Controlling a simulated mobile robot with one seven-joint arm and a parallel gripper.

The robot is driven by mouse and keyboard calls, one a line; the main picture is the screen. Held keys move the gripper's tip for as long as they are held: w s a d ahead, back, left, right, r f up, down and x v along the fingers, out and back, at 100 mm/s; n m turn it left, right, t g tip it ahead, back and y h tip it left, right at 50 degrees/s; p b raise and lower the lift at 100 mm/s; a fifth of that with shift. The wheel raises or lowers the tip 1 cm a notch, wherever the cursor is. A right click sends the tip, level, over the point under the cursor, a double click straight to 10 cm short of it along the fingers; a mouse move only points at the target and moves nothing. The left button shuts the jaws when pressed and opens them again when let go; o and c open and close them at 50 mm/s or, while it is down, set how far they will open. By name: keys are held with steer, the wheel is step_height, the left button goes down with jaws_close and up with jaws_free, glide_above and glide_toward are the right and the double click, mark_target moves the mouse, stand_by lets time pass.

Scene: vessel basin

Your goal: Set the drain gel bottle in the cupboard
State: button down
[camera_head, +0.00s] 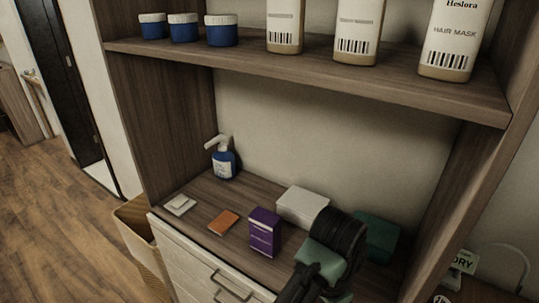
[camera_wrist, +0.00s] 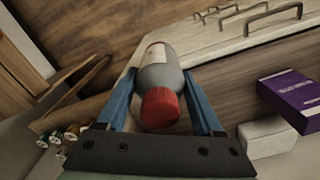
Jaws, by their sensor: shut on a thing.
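In the wrist view, a grey bottle (camera_wrist: 160,72) with a red cap (camera_wrist: 160,107) and a pale label sits between the blue fingers of my gripper (camera_wrist: 160,78), which is shut on it. I take it as the drain gel bottle; its label text is not readable. In the head view my dark wrist (camera_head: 338,240) is over the front right of a wooden shelf unit's lower surface, and the bottle does not show there. I cannot tell whether this unit (camera_head: 160,120), with pale drawers (camera_head: 200,262) below, is the cupboard.
On the lower surface stand a blue pump bottle (camera_head: 224,163), a purple box (camera_head: 264,233), a white box (camera_head: 302,205), an orange item (camera_head: 223,223) and a green box (camera_head: 378,238). The upper shelf (camera_head: 300,72) holds blue jars (camera_head: 221,35) and tall bottles (camera_head: 357,30).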

steer(key=s+a+f+n, duration=0.7)
steer(key=a+f+n, duration=0.2)
steer(key=f+n, duration=0.2)
steer(key=shift+s+n, duration=0.4)
steer(key=shift+n, duration=0.1)
